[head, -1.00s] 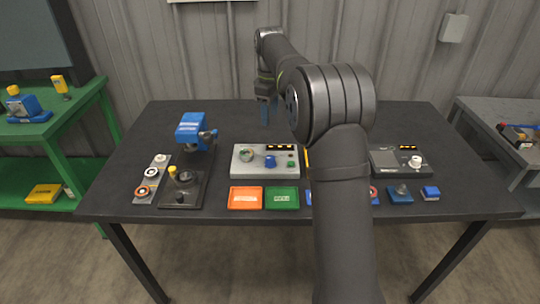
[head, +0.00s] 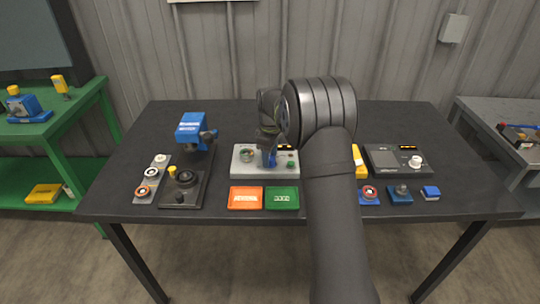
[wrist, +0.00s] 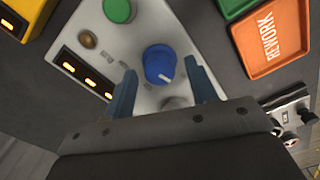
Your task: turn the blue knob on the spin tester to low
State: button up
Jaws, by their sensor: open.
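The spin tester (head: 240,170) is a light grey panel box in the middle of the table. Its blue knob (wrist: 158,62) shows clearly in the wrist view, with a white pointer line toward the lower right of that picture. My gripper (wrist: 163,88) is open, with one blue finger on each side near the knob. The knob appears just ahead of the fingertips, and contact cannot be told. A round gauge (head: 247,155) sits on the panel's left.
The tester also carries a green button (wrist: 118,10), a brass button (wrist: 88,39) and a dark strip with lit orange bars (wrist: 85,72). An orange tray (head: 246,204) and a green tray (head: 282,205) lie in front. A blue-topped stand (head: 192,128) is at left, a dark device (head: 385,160) at right.

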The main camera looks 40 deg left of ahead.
jog(key=shift+f, duration=0.15)
jog(key=shift+c, duration=0.4)
jog(key=c, duration=0.9)
jog(key=shift+m, duration=0.3)
jog(key=m, duration=1.3)
jog(key=shift+w, duration=0.1)
